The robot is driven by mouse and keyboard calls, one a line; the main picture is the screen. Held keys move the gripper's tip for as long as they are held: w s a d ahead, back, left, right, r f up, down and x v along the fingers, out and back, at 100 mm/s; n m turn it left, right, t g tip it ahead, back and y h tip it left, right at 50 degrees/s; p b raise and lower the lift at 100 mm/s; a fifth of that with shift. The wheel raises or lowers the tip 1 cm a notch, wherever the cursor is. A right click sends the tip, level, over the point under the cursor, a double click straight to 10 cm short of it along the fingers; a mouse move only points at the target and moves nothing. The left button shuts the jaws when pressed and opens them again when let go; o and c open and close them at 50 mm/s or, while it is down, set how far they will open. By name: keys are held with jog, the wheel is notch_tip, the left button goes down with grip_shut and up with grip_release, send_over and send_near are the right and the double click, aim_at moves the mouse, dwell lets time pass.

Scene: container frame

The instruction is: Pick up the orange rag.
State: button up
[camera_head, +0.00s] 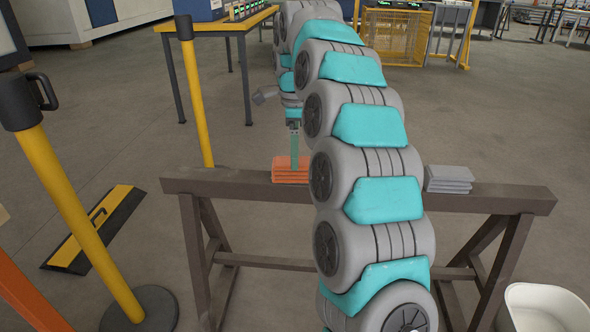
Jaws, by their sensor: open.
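The orange rag (284,175) is a folded stack lying on the top beam of a brown wooden sawhorse (240,186), left of the middle. My gripper (294,165) points down at the rag, with a greenish finger visible in front of or over it. It appears open, and I cannot tell whether it touches the rag. My grey and teal arm hides part of the beam and the area to the right of the rag.
A folded grey rag stack (448,178) lies on the beam further right. Yellow posts (75,205) stand at left, beside a yellow-black floor piece (95,230). A white bin (545,308) is at bottom right. A table (222,27) stands behind. Floor between is mostly clear.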

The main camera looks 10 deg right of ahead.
jog(key=shift+f+p, duration=0.3)
jog(key=shift+f, duration=2.15)
jog(key=c, duration=1.4)
jog(key=shift+r, duration=0.15)
